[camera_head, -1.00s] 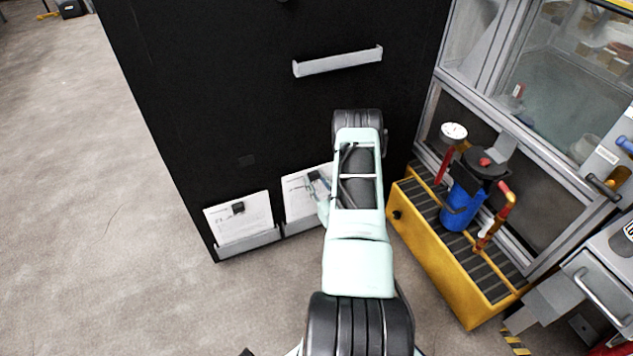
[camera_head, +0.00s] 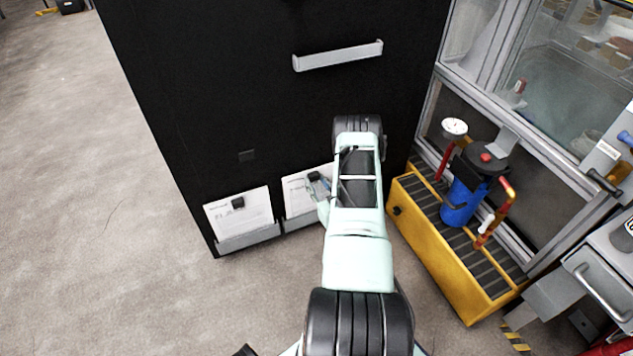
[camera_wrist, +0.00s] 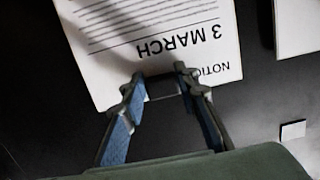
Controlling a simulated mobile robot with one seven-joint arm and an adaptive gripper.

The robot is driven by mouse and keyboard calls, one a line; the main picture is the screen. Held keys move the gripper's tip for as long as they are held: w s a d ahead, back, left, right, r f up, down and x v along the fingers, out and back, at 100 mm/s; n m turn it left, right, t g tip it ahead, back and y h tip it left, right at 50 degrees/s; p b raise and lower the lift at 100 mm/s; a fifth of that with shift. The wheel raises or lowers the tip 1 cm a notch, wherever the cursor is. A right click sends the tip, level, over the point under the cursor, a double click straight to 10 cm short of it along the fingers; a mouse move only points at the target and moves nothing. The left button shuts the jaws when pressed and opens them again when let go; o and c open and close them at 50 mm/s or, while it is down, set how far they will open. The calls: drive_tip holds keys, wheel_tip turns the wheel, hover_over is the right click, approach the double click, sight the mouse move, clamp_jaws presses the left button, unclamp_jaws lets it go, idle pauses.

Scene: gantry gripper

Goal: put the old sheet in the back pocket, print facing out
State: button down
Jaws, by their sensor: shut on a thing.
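A white printed sheet (camera_wrist: 150,40) fills the upper middle of the wrist view, its "3 MARCH" and "NOTICE" print facing my camera and upside down there. My gripper (camera_wrist: 160,82) is shut on it at its heading edge. In the head view this sheet (camera_head: 297,193) stands at a low grey pocket (camera_head: 303,219) on the black panel, partly behind my arm. I cannot tell whether its lower edge is inside the pocket. A second sheet (camera_head: 240,213) with a dark clip stands in the left pocket (camera_head: 248,238); part of a white sheet also shows in the wrist view (camera_wrist: 297,25).
An empty grey ledge (camera_head: 338,57) sits higher on the black panel (camera_head: 220,90). A yellow grated box (camera_head: 440,250) with a blue filter housing (camera_head: 461,203) stands close right of my arm.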

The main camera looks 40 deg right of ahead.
drive_tip(key=shift+f, duration=0.5)
drive_tip(key=c, duration=1.4)
unclamp_jaws()
wheel_tip(320, 180, up, 10)
drive_tip(key=shift+f, duration=0.1)
